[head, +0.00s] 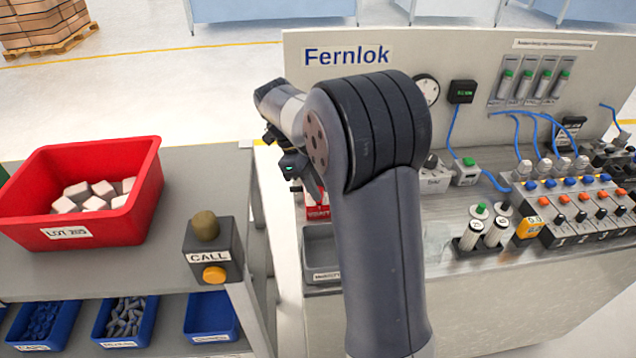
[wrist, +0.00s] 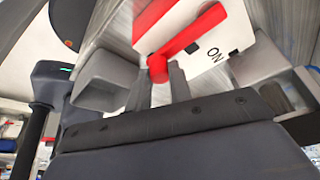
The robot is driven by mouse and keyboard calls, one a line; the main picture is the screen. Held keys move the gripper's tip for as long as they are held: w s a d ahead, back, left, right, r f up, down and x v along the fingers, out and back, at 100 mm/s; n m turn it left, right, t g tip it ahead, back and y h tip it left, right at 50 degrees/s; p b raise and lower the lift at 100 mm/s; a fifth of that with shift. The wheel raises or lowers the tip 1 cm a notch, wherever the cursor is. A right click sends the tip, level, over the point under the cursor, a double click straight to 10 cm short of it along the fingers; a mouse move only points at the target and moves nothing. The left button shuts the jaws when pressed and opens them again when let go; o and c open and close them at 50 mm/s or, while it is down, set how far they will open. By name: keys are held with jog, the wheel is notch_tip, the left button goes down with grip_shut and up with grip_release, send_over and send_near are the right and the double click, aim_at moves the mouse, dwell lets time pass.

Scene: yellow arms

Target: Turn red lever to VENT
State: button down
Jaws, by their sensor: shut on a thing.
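In the wrist view the red lever (wrist: 188,30) runs diagonally over a white plate with a red area. Black letters that look like "ON" are on the plate beside it. The lever's rounded red end (wrist: 157,68) sits between the narrow grey tips of my gripper (wrist: 160,88), which is shut on it. In the head view my gripper (head: 308,180) is partly hidden by my arm, at the panel's left end. A red label plate (head: 318,212) shows just below it; its words are too small to read. No VENT mark is legible.
A grey tray (head: 320,250) lies just below the gripper on the bench. A CALL button box (head: 212,252) and a red bin (head: 140,195) of pale blocks stand on the left table. Gauges, blue cables and valves crowd the panel bench at right.

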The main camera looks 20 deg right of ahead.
dwell(0.3)
jog(key=c, duration=1.3)
grip_release()
jog(key=p+v, duration=0.1)
jog(key=v, duration=0.9)
jog(key=shift+w+a+r, duration=0.1)
jog(key=shift+r, duration=0.3)
